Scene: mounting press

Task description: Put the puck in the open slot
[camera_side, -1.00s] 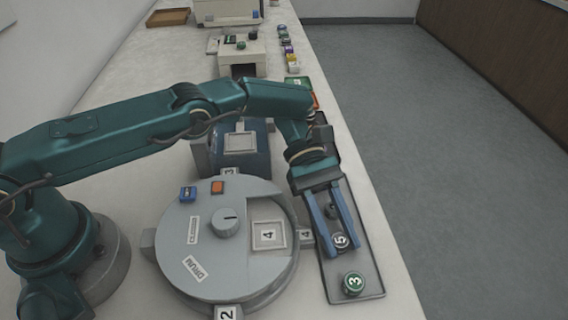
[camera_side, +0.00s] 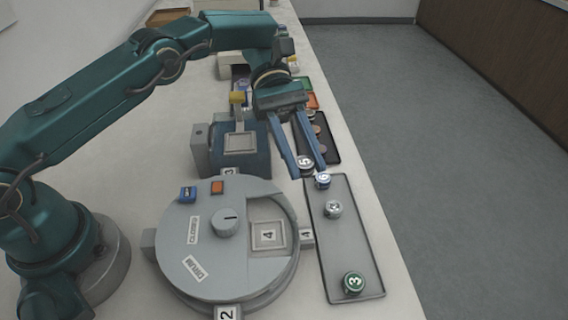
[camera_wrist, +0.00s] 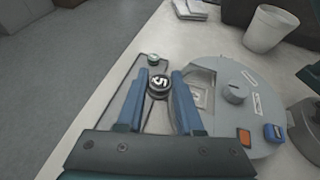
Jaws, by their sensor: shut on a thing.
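My gripper (camera_side: 308,175) is shut on the number 5 puck (camera_side: 305,162), dark with a white label. In the wrist view the number 5 puck (camera_wrist: 159,82) sits between my two blue fingers (camera_wrist: 158,90). The round grey drum (camera_side: 175,232) is left of and nearer than my gripper in the side view. Its lid has an open sector that shows a square slot marked 4 (camera_side: 268,235), which looks empty. The drum also shows at right in the wrist view (camera_wrist: 240,115). The puck appears above the far end of the tray.
A grey tray (camera_side: 350,240) right of the drum holds a green puck marked 3 (camera_side: 353,282) and a silver puck (camera_side: 333,209). A blue-sided puck (camera_side: 323,180) shows by my right fingertip. A blue machine (camera_side: 255,160) stands behind the drum. A dark tray (camera_side: 325,145) lies beyond.

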